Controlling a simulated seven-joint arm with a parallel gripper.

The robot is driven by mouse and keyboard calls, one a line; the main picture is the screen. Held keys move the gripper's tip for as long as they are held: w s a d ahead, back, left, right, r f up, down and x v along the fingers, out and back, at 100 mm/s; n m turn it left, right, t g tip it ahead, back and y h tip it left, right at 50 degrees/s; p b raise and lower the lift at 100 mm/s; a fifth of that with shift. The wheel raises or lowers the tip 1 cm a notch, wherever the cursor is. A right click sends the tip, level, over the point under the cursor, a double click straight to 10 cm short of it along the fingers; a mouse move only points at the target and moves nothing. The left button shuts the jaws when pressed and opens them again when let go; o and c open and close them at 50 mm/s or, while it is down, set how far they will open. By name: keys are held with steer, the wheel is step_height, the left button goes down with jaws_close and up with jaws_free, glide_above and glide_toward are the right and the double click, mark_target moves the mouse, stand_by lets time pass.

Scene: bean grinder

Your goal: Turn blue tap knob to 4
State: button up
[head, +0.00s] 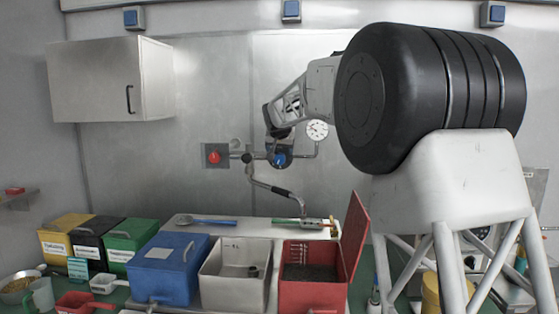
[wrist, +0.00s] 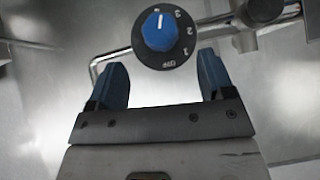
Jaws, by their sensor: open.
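The blue tap knob (wrist: 158,32) sits on a round black dial at the top of the wrist view. The dial shows OFF at the bottom, then 1, 2 and 3 up its right side. The knob's white line points up, towards a small mark past the 3 that is too blurred to read. The knob also shows in the head view (head: 280,160), on the wall pipework. My gripper (wrist: 161,60) is open, its two blue fingers apart and short of the knob in the wrist view, with nothing between them. In the head view my gripper (head: 279,140) is just above the knob, partly hidden.
A red knob (head: 214,157) is left of the blue one, and a pressure gauge (head: 317,130) is to the right. A bent spout (head: 272,187) hangs below. Several bins, including a blue box (head: 167,270) and an open red bin (head: 311,291), stand on the counter.

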mark_target(279, 158)
steer(key=shift+w+f, duration=0.1)
stand_by(0.3)
steer(key=shift+x, duration=3.75)
steer(key=c, duration=0.9)
